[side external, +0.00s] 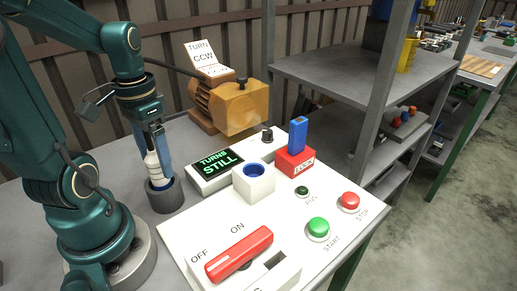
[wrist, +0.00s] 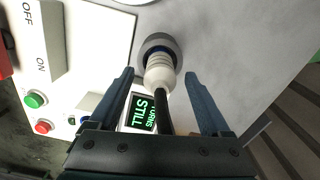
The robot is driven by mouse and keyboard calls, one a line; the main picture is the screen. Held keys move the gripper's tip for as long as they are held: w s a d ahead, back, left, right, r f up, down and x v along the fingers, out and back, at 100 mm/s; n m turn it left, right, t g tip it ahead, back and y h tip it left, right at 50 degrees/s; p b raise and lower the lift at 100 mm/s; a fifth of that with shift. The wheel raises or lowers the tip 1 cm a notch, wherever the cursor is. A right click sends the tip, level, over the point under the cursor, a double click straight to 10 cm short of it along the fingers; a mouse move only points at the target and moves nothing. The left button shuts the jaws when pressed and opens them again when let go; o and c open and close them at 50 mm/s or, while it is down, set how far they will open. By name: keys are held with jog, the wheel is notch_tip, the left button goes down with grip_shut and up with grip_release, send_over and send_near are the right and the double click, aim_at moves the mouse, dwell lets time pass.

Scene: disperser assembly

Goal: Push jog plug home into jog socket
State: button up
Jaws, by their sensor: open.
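The jog plug (side external: 153,167) is a white ribbed piece standing nearly upright in a dark grey round cup (side external: 165,198). In the wrist view the plug (wrist: 159,76) has a black stem and its lower end is inside the cup's blue-lined mouth (wrist: 158,41). My gripper (side external: 158,160) is lowered over the plug. Its blue fingers are open on either side of the plug and stem, with visible gaps in the wrist view (wrist: 160,74). A white block (side external: 254,186) with an empty blue-lined hole sits on the panel, perhaps the jog socket. How deep the plug sits is hidden.
The white panel (side external: 190,232) carries a red switch handle (side external: 239,254), a green START button (side external: 318,227), a red STOP button (side external: 349,201) and a red block with a blue upright piece (side external: 298,135). A display (side external: 219,163) reads "TURNS STILL".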

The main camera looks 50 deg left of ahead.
jog(key=shift+f, duration=0.5)
grip_shut()
jog(key=shift+r, duration=0.1)
